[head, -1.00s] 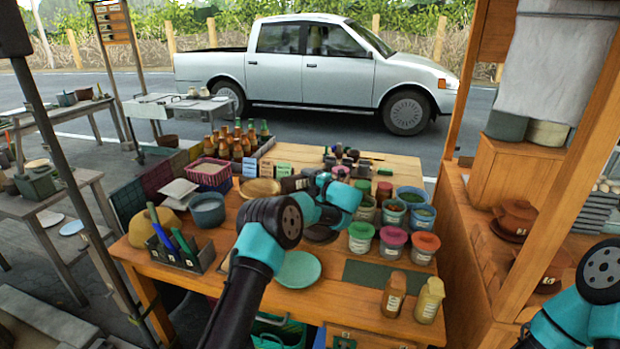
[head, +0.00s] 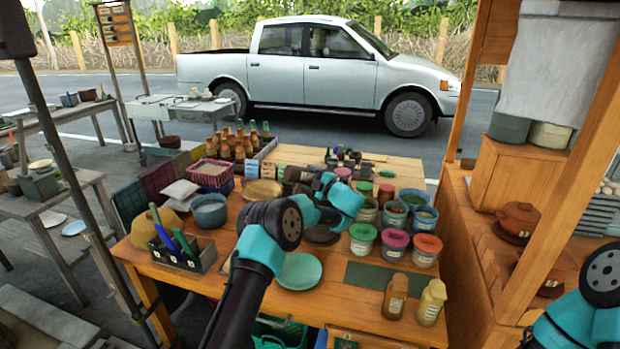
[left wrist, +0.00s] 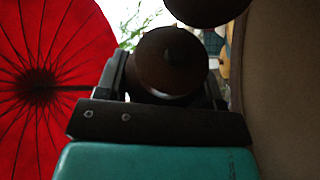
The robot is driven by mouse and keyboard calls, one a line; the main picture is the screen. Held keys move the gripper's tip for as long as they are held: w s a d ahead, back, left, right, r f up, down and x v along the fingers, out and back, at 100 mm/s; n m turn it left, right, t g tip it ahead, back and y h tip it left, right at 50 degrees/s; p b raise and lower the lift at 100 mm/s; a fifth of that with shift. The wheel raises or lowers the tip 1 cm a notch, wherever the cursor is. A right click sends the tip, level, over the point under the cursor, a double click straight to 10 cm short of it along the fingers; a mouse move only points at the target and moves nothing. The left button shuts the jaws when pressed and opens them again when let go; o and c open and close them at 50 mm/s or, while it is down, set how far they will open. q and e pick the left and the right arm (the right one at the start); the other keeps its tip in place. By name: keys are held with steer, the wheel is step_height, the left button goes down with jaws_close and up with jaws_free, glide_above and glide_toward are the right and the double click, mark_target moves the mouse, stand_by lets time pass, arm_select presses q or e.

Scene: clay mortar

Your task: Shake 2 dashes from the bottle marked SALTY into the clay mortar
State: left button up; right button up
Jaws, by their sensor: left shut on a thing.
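My left gripper (head: 298,178) is over the middle of the wooden table in the head view, mostly behind its own teal wrist. In the left wrist view its jaws (left wrist: 165,80) are shut on a dark brown, rounded bottle (left wrist: 172,62), seen end on. No marking on it can be read. A second dark round shape (left wrist: 205,8) is just beyond it; I cannot tell what it is. I cannot pick out the clay mortar for certain. A dark round piece (head: 321,236) shows below my left wrist, partly covered. My right gripper is out of view.
Two labelled bottles, brown (head: 395,296) and yellowish (head: 431,302), stand at the table's front right. Tubs with coloured contents (head: 394,244) crowd right of my wrist. A green plate (head: 299,271) lies in front. A pen box (head: 186,255) and grey bowl (head: 209,211) are left.

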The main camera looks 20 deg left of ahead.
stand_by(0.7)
arm_select(q)
step_height(320, 180, down, 2)
steer(key=n, duration=0.2)
steer(key=n+g+h, duration=0.1)
steer(key=n, duration=0.1)
steer(key=shift+s+a+n+h, duration=0.1)
steer(key=shift+n+h, duration=0.2)
steer(key=shift+n, duration=0.1)
steer(key=n, duration=0.1)
steer(key=w+d+r+n+h, duration=0.1)
steer(key=n, duration=0.1)
steer(key=r+n+h, duration=0.1)
steer(key=n, duration=0.1)
steer(key=shift+w+d+r, duration=0.15)
steer(key=shift+w+d, duration=0.15)
